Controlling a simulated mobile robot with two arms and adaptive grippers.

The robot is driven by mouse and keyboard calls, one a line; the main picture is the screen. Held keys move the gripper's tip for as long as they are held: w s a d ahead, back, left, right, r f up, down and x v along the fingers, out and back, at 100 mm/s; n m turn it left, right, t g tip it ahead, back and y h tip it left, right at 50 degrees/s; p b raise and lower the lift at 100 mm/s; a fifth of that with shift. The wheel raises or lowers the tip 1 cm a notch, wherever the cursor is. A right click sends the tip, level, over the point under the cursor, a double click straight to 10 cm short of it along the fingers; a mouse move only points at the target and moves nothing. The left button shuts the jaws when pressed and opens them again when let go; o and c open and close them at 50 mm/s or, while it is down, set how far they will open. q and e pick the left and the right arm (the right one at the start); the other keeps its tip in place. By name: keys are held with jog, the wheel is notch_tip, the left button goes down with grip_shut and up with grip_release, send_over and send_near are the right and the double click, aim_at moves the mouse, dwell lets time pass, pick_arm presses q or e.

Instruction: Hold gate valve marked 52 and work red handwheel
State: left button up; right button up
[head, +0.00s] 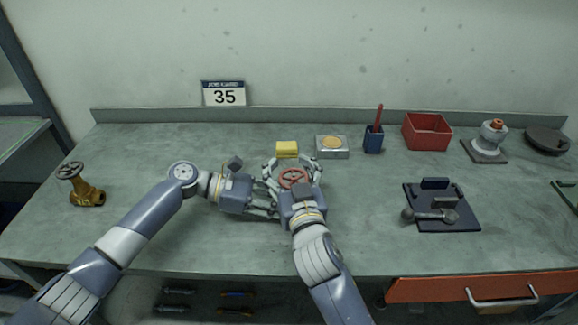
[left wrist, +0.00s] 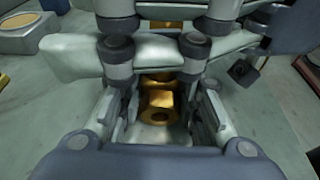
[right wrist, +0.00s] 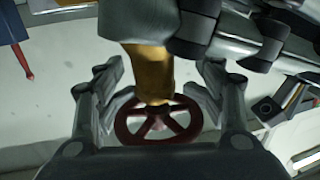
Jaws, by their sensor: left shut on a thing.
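A brass gate valve with a red handwheel (head: 293,177) is at the middle of the bench. Its brass body (left wrist: 160,105) shows between my left fingers in the left wrist view. My left gripper (head: 268,196) comes from the left and is shut on the body. My right gripper (head: 295,166) is over the valve, with its fingers spread on either side of the handwheel. In the right wrist view the red wheel (right wrist: 158,122) lies between the open fingers, and the brass body (right wrist: 152,72) is beyond it. No number 52 can be read; most of the body is hidden.
Another brass valve (head: 86,190) with a dark handwheel stands at far left. Behind the grippers are a yellow block (head: 287,149) and a grey box (head: 332,153). A dark tool tray (head: 425,222) lies right.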

jog(key=shift+d, duration=0.1)
jog(key=v, duration=1.2)
